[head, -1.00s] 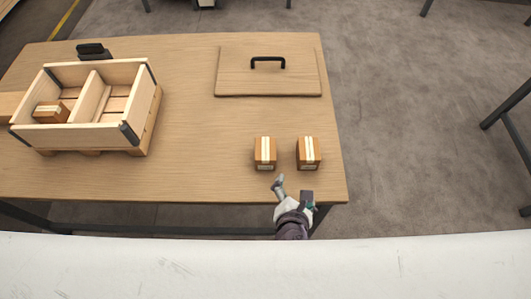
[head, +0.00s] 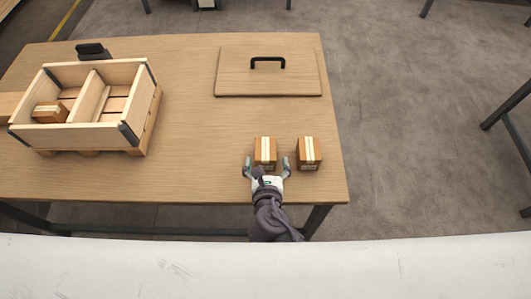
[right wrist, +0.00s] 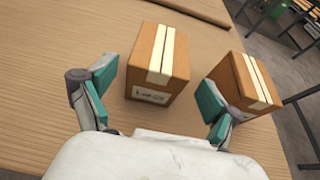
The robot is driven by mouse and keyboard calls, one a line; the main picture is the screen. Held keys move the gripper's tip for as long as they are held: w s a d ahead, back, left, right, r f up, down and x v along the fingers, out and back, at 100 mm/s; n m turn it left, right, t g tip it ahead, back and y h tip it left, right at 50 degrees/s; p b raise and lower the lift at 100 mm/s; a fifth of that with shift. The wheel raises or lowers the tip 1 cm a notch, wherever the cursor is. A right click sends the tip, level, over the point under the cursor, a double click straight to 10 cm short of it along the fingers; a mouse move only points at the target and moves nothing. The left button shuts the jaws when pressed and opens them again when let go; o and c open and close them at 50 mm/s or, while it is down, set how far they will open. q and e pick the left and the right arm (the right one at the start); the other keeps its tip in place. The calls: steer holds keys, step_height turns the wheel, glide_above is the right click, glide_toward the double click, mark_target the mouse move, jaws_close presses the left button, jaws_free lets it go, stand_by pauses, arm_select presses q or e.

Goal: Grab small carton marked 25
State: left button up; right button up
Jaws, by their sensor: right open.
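Two small brown cartons with pale tape stand on the table near its front right corner, the left carton (head: 265,150) and the right carton (head: 309,151). My right gripper (head: 266,165) is open at the front of the left carton, with a finger to either side. In the right wrist view the left carton (right wrist: 158,62) stands between and just beyond the open fingers. Its front label is too small to read. The right carton (right wrist: 243,84) is just outside the right finger. A third carton (head: 50,112) lies in the crate's left compartment. My left gripper is not in view.
A divided wooden crate (head: 148,108) stands at the table's left. A wooden lid (head: 240,84) with a black handle lies at the back right. The middle of the table (head: 195,125) is clear. The gap between the two cartons is narrow.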

mark_target(265, 153)
steer(key=x, duration=0.4)
steer(key=shift+w+a+r, duration=0.1)
steer(key=shift+w+a, duration=0.05)
steer(key=c, duration=1.5)
